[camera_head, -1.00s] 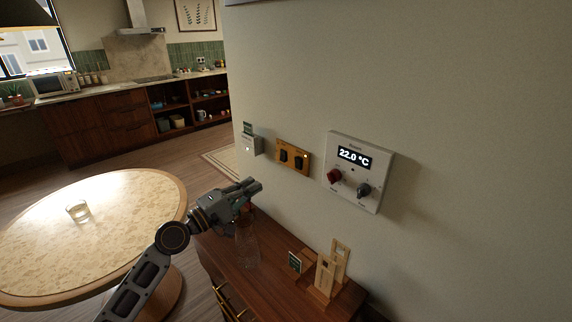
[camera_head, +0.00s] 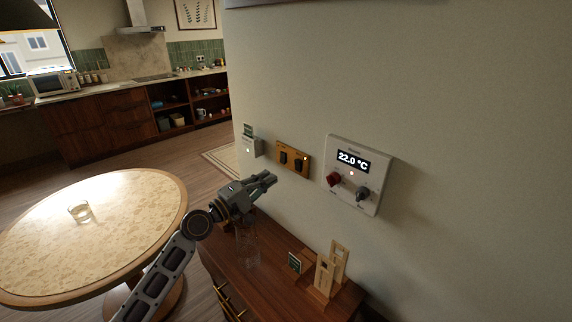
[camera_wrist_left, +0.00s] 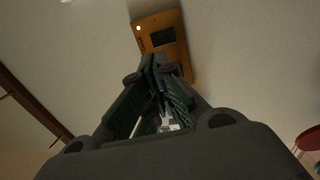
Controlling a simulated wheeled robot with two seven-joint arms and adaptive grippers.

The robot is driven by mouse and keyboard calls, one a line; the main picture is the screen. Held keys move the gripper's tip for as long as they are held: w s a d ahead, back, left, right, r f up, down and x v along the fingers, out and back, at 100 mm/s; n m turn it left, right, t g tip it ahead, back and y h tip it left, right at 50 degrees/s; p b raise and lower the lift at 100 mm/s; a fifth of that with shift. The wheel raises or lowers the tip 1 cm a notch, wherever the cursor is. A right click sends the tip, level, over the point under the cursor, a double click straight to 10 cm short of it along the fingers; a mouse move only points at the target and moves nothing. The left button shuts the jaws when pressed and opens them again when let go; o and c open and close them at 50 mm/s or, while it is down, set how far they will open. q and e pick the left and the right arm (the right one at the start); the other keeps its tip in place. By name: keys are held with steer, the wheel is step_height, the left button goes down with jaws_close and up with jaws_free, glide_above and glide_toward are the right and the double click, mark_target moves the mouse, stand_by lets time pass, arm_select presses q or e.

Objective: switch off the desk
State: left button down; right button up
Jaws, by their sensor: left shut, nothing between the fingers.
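A brass switch panel (camera_head: 292,158) with two dark rockers is fixed to the wall. Its labels are too small to read in the head view. A small lit dot shows at its right end. My left gripper (camera_head: 271,179) is shut and empty, just below and left of the panel, apparently apart from it. In the left wrist view the panel (camera_wrist_left: 180,18) lies beyond the shut fingertips (camera_wrist_left: 153,66), with a lit dot at its upper left. One dark rocker (camera_wrist_left: 162,38) shows there; the fingers cover the panel's lower part. My right gripper is not in view.
A thermostat (camera_head: 374,150) reading 22.0 °C, with two knobs, is right of the panel. A pale card holder (camera_head: 250,146) is left. Below stands a wooden cabinet (camera_head: 272,284) with a clear glass vessel (camera_head: 248,249) and wooden stand (camera_head: 325,276). A round table (camera_head: 60,235) stands left.

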mark_target(294, 160)
arm_select(q)
steer(key=p+x, duration=0.1)
steer(key=x, duration=0.5)
steer(key=shift+w+d+r, duration=0.1)
steer(key=shift+w+d, duration=0.1)
steer(key=shift+d, duration=0.05)
steer(key=shift+p+x, duration=0.4)
steer(key=shift+x, duration=0.45)
steer(key=shift+w+d, duration=0.15)
steer(key=shift+w, duration=0.1)
steer(key=shift+s, duration=0.1)
